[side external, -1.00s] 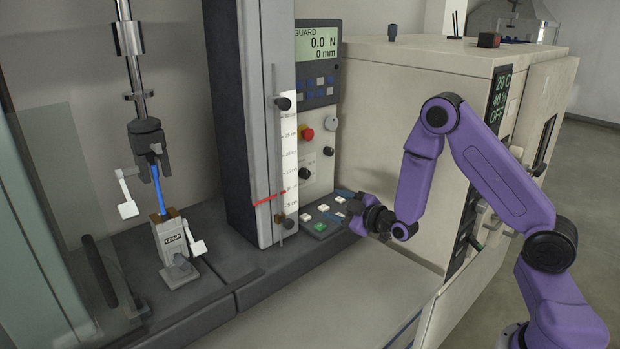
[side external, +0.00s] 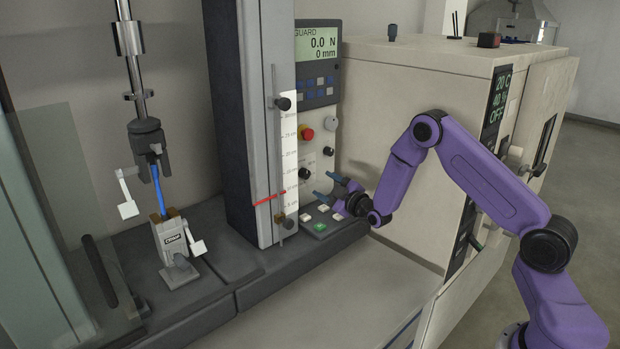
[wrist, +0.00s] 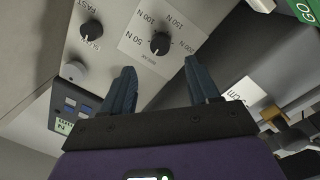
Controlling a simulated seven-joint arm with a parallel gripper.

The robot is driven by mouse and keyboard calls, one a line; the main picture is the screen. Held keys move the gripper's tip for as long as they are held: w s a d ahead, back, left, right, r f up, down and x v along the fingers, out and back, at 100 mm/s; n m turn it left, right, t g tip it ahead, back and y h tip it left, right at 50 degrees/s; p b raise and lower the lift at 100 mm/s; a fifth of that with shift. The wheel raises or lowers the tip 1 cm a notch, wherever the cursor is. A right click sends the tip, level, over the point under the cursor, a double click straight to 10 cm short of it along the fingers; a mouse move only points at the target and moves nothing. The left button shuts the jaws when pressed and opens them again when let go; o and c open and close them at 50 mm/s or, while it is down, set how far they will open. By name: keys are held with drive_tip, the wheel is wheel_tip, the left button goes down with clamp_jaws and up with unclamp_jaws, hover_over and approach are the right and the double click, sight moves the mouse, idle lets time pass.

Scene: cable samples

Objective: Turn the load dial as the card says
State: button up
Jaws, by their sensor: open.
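The load dial, a black knob (wrist: 159,43) on a pale label marked from 50 N to 200 N, shows in the wrist view ahead of my fingertips, between their lines. A small light mark shows on its lower left edge; its exact setting is hard to read. In the side view the dial (side external: 304,173) is on the upright panel beside the ruler, partly hard to make out. My gripper (side external: 325,185) is open and empty, fingers toward the panel; its two blue fingers also show in the wrist view (wrist: 159,66). I cannot make out a card giving the setting.
A second black knob (wrist: 91,30) marked FAST and a grey knob (wrist: 73,71) are close by. The red stop button (side external: 306,134) is above the dial. The ruler column (side external: 289,160) stands left of my fingers. The green button (side external: 320,227) lies below them.

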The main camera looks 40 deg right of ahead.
sight(307, 175)
drive_tip(key=shift+w+d, duration=0.15)
drive_tip(key=shift+w, duration=1.85)
drive_tip(key=shift+w+d, duration=0.1)
drive_tip(key=shift+w, duration=1.9)
drive_tip(key=c, duration=1)
